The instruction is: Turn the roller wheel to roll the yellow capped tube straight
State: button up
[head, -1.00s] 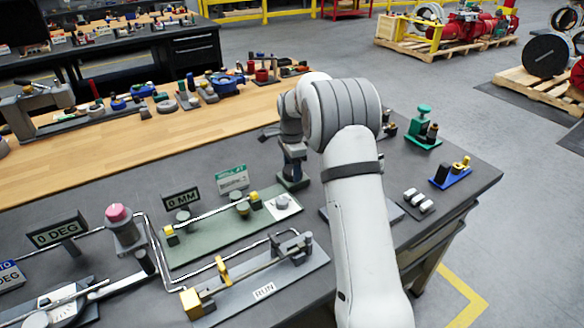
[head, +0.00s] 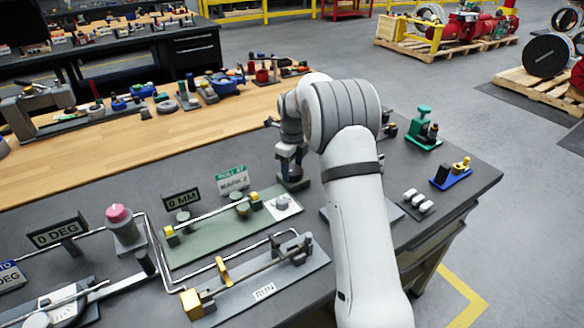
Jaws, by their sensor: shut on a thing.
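The yellow capped tube (head: 210,218) lies at a slant across the green plate (head: 212,243), with yellow ends at left and right. My gripper (head: 290,172) points down just past the plate's back right corner. It is shut on what seems to be the roller wheel, over a small dark grey base (head: 293,184). The fingers and arm hide the wheel, so its angle is unclear. A sign (head: 233,180) behind the tube has a green top line and appears to read MARK 2.
A 0 MM display (head: 181,199) stands behind the tube. A grey RUN plate (head: 290,275) with a rod lies in front. A pink-topped post (head: 122,222) stands left. Small fixtures, including a green one (head: 424,128), sit to the right. The wooden strip behind is partly clear.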

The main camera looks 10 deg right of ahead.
aim_at(293, 169)
jog(key=m, duration=0.5)
jog(key=shift+w+d+m, duration=0.1)
jog(key=shift+m, duration=0.3)
dwell(0.4)
jog(key=o, duration=1)
notch_tip(293, 169, up, 8)
jog(key=shift+f, duration=0.1)
